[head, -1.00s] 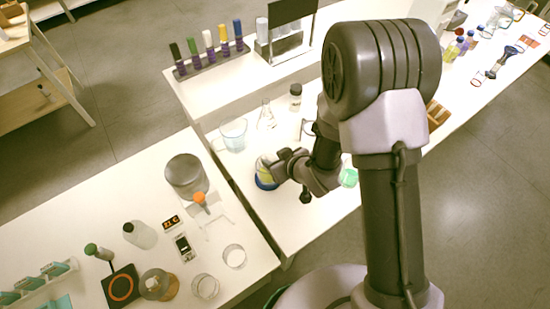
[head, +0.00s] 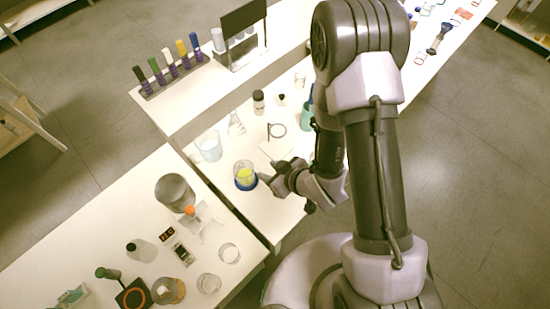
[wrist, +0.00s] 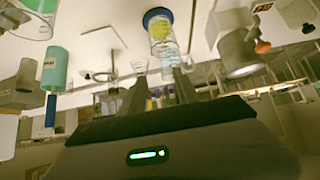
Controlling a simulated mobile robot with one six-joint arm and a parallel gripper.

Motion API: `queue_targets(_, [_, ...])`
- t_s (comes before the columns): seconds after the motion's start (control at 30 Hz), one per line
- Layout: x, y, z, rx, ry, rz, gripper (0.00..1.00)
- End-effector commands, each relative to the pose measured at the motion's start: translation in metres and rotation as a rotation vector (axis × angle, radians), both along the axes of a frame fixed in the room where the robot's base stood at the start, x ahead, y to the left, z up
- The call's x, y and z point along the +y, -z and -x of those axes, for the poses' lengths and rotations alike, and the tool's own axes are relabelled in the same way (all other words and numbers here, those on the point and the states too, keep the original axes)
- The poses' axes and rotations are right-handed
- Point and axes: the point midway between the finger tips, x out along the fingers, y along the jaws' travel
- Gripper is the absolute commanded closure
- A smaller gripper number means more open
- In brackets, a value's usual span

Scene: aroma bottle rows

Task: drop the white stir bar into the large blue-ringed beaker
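The beaker with the blue ring (head: 246,184) stands upright on the bench and holds yellow liquid. In the wrist view, which is turned over, the beaker (wrist: 160,28) is at the top centre. My gripper (head: 270,174) is just right of the beaker in the head view. In the wrist view my gripper (wrist: 158,86) shows two dark fingers spread apart, with nothing seen held between them. I cannot make out the white stir bar in either current view.
A larger clear beaker (head: 209,146), a flask (head: 236,124) and a black-capped bottle (head: 258,102) stand behind the blue-ringed beaker. A grey pot (head: 174,190) and small glassware are on the left bench. A narrow gap separates the benches.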

Motion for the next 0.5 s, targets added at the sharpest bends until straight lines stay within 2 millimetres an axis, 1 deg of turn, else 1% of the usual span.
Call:
queue_targets(0.03, [-0.005,-0.015,0.004,0.004,0.002,0.002,0.62])
queue_targets(0.1, [-0.01,-0.019,0.008,0.004,0.002,0.001,0.62])
queue_targets(0.23, [-0.015,-0.022,0.013,0.002,0.001,0.001,0.62])
queue_targets(0.5, [-0.016,-0.019,0.014,-0.001,-0.001,0.0,0.62])
